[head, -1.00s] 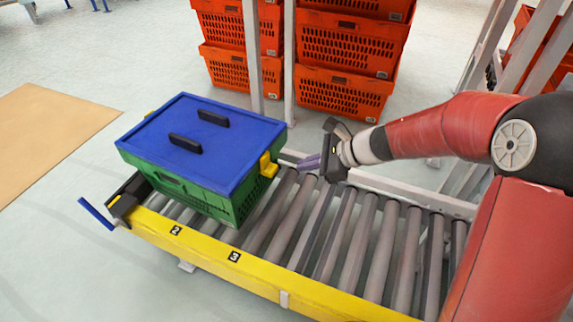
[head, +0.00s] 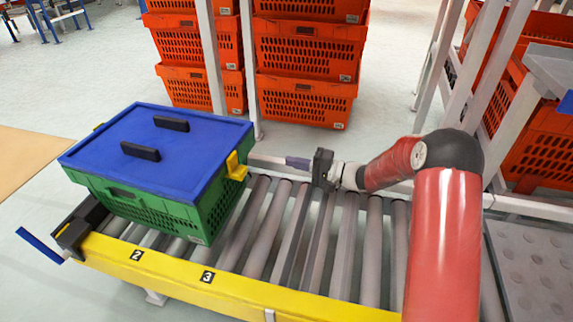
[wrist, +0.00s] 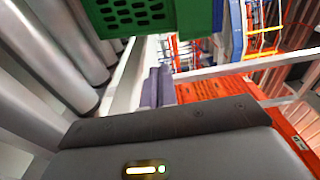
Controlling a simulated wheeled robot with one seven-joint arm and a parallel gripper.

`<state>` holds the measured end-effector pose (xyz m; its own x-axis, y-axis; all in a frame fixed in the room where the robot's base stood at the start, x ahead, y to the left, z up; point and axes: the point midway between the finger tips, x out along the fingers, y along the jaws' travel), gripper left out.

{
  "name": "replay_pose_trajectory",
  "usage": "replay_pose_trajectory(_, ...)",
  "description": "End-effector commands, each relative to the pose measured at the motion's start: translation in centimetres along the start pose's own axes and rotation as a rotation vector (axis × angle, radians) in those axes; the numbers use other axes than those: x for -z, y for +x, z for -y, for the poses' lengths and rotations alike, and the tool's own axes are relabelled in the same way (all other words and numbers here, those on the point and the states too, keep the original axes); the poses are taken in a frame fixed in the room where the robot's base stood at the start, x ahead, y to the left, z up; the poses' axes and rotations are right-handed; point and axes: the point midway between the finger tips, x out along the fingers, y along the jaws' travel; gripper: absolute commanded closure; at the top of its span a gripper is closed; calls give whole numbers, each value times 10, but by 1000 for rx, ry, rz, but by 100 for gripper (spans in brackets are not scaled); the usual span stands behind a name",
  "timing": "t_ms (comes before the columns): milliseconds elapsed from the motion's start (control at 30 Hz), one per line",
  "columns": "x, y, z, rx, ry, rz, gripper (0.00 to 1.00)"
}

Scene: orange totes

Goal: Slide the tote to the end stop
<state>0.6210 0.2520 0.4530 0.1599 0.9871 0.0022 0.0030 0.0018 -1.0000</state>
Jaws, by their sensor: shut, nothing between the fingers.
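The green tote (head: 170,205) with a blue lid (head: 160,150) and two black handles sits at the left end of the roller conveyor. A yellow latch (head: 236,168) shows on its right side. The dark end stop (head: 78,228) with a blue lever stands at the conveyor's left end, close to the tote; whether they touch cannot be told. My gripper (head: 290,162) is shut and empty, to the right of the tote and apart from it, above the rollers' far side. In the wrist view the gripper's fingers (wrist: 157,88) are together, with the tote (wrist: 135,15) above them.
The conveyor rollers (head: 300,225) right of the tote are bare. A yellow rail (head: 180,272) marked 2 and 3 runs along the near side. Orange crates (head: 305,60) are stacked behind, beside grey posts (head: 212,60). More orange crates (head: 535,135) stand at right.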

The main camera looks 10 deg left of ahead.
Motion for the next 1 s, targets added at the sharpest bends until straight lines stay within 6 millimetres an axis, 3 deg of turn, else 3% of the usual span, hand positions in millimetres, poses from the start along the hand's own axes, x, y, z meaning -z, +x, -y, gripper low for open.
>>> replay_pose_trajectory(200, -2, 49, -1, -1, 2, 5, 100)
replay_pose_trajectory(400, -8, 85, 0, -2, 2, 5, 100)
replay_pose_trajectory(633, -26, 102, 0, -3, 4, 3, 100)
replay_pose_trajectory(1000, -29, 105, 0, -2, 2, 1, 100)
